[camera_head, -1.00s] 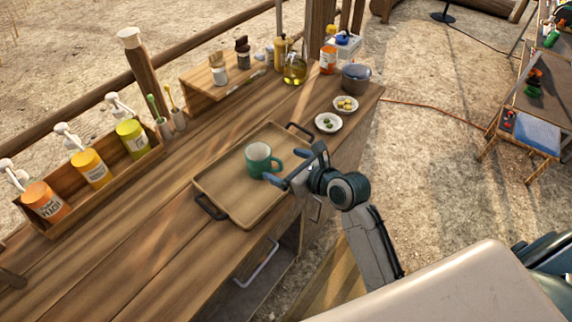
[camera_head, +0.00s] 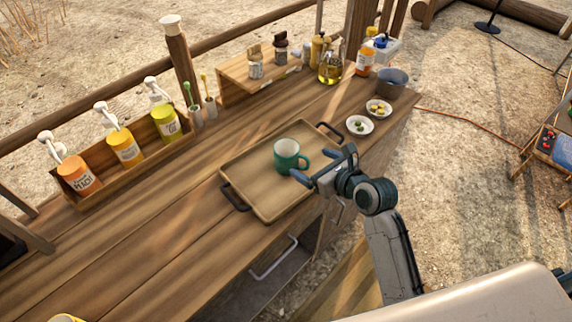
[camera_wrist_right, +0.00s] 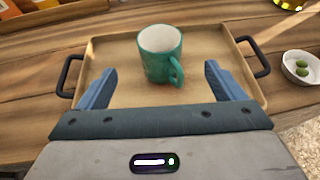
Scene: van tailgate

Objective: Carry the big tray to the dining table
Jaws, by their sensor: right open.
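The big tray (camera_head: 262,203) is wooden with dark handles at two opposite ends and lies flat on the wooden counter. A green mug (camera_head: 287,160) stands upright on it; in the right wrist view the mug (camera_wrist_right: 158,56) stands just beyond my fingers, its handle towards them. My right gripper (camera_head: 309,169) is open and empty, over the tray's near right side beside the mug. In the right wrist view the right gripper (camera_wrist_right: 160,88) has its fingers apart, with bare tray (camera_wrist_right: 125,88) between and around them. My left gripper is not in view. No dining table can be made out.
A bottle rack (camera_head: 140,160) with several pump bottles stands left of the tray. Two small dishes, one of them a white dish with olives (camera_head: 360,126), and a dark bowl (camera_head: 392,82) stand beyond the tray's right end.

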